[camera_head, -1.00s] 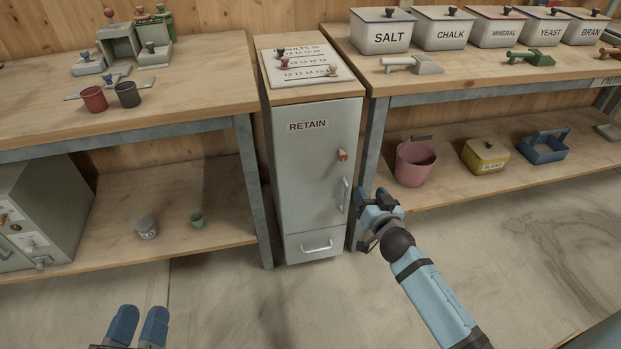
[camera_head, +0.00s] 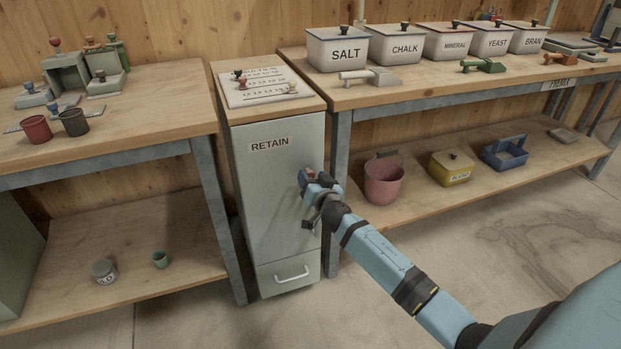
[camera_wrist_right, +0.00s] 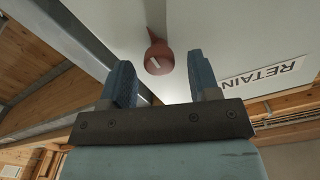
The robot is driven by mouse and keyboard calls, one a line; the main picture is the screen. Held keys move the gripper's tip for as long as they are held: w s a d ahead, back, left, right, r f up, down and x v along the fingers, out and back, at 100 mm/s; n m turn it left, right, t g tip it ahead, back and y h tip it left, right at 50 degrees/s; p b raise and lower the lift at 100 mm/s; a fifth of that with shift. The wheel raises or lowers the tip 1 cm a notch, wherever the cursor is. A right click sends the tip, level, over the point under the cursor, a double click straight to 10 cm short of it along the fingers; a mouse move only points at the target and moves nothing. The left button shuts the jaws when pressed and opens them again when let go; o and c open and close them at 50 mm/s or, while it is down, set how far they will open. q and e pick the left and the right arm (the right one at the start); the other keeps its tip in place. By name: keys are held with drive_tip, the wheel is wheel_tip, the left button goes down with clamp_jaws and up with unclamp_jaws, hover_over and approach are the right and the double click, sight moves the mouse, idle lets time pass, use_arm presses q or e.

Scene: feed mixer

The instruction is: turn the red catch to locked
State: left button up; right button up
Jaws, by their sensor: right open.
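In the head view my right gripper (camera_head: 309,181) is at the cabinet front and covers most of the catch. Whether a finger touches the catch I cannot tell. The door's upright handle is mostly hidden behind my gripper. My left gripper is out of view.
A lower drawer with a handle (camera_head: 291,274) sits under the cabinet door. Benches stand on both sides, with a pink bucket (camera_head: 384,180) on the right shelf near my arm. A board with small knobs (camera_head: 262,86) lies on the cabinet top. The floor in front is clear.

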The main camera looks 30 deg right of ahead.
drive_tip(key=shift+x, duration=0.95)
drive_tip(key=shift+c, duration=0.2)
drive_tip(key=c, duration=0.9)
